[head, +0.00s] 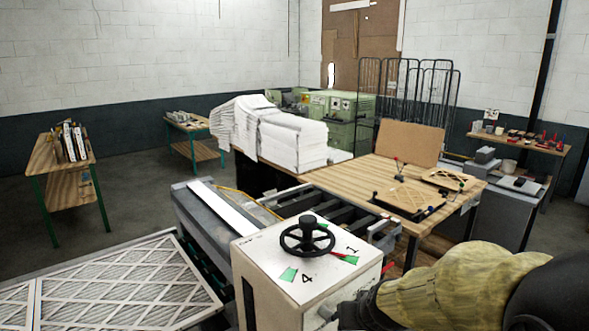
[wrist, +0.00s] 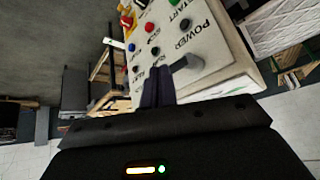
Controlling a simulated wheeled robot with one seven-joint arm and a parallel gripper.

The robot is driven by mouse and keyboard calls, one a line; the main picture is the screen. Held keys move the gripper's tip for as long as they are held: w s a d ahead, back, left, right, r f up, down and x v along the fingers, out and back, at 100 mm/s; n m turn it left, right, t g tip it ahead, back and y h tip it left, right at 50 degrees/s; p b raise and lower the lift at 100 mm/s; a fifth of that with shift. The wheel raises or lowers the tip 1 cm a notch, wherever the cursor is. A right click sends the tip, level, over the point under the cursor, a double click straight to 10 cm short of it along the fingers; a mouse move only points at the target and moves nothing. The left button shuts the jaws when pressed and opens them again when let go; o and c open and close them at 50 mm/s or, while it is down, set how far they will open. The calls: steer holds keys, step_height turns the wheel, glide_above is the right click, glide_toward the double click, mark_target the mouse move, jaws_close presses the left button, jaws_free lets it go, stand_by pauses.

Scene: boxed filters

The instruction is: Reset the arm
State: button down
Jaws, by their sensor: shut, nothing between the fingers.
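My gripper (wrist: 157,78) shows in the wrist view with its dark fingers together and nothing between them. The fingertips are close to a grey switch lever (wrist: 187,66) on the panel face marked POWER; I cannot tell whether they touch it. My arm, in a yellowish cover with black ends, enters the head view from the lower right. It reaches to the side of the white control box (head: 262,262). The fingertips are not clear in the head view.
A black handwheel (head: 307,236) tops the control box. Coloured buttons (wrist: 150,27) line the panel. A pleated filter (head: 120,280) lies at lower left. A wooden table (head: 350,177) with stacked white sheets (head: 285,140) stands behind. Open floor lies at left.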

steer(key=s+d+f+g+h+b, duration=0.1)
steer(key=s+f+g+b, duration=0.3)
steer(key=s+f+b, duration=0.4)
steer(key=s+d+f, duration=0.1)
steer(key=s+f, duration=0.3)
steer(key=f, duration=0.3)
steer(key=shift+d+f, duration=0.2)
steer(key=shift+d, duration=0.05)
steer(key=shift+w, duration=0.15)
steer(key=shift+s+a, duration=0.1)
steer(key=shift+s, duration=0.1)
